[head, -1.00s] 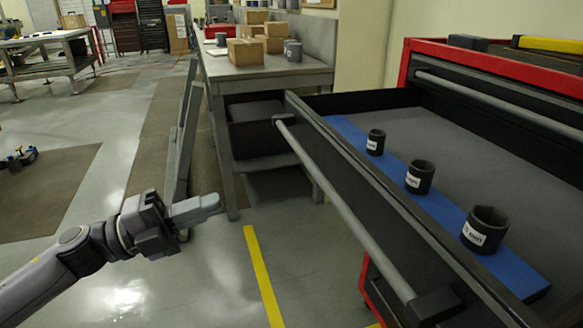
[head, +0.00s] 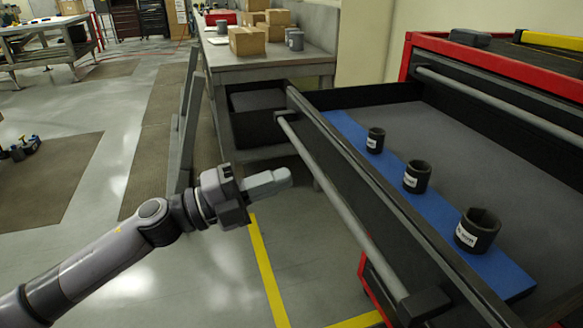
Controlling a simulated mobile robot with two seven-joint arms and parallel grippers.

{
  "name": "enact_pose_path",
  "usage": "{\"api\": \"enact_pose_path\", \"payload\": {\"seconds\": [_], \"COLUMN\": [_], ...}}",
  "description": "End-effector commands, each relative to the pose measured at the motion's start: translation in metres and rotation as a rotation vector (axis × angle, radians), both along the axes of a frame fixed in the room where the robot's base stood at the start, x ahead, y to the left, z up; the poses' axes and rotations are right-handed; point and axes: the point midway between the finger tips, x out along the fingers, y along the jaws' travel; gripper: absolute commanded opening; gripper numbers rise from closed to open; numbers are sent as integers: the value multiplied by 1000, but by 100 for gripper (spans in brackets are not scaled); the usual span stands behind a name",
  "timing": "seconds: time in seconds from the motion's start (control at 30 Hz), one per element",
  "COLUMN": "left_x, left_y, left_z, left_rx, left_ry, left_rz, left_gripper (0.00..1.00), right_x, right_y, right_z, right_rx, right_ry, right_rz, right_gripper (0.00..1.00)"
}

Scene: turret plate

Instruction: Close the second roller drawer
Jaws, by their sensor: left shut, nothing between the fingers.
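A red roller cabinet (head: 480,59) stands at the right. A large black drawer (head: 472,122) is pulled far out of it, towards the left. Its front panel carries a long grey bar handle (head: 345,215). My left gripper (head: 285,178) is shut and empty, pointing right, in front of the handle. A gap seems to show between its tips and the bar. My right gripper is not in view.
Inside the drawer, a blue strip (head: 405,190) holds three black sockets (head: 416,176). A grey workbench (head: 270,70) with cardboard boxes (head: 247,41) stands behind. A yellow floor line (head: 266,270) runs below my gripper.

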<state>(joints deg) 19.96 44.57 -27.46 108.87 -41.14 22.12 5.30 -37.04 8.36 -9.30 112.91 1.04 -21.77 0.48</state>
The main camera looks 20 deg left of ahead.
Motion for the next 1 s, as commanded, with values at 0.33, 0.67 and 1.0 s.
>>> {"api": "enact_pose_path", "payload": {"seconds": [0.33, 0.67, 1.0], "left_x": [17, 17, 30], "left_y": [-25, -25, -45], "left_z": [6, 6, 9], "left_rx": [-1, -1, -3], "left_ry": [1, 1, 0], "left_rz": [0, 1, -1], "left_gripper": [0, 0, 0], "right_x": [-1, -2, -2], "right_y": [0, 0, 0], "right_z": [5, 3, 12], "right_rx": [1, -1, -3], "right_ry": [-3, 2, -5], "right_rz": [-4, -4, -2], "right_gripper": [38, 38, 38]}}
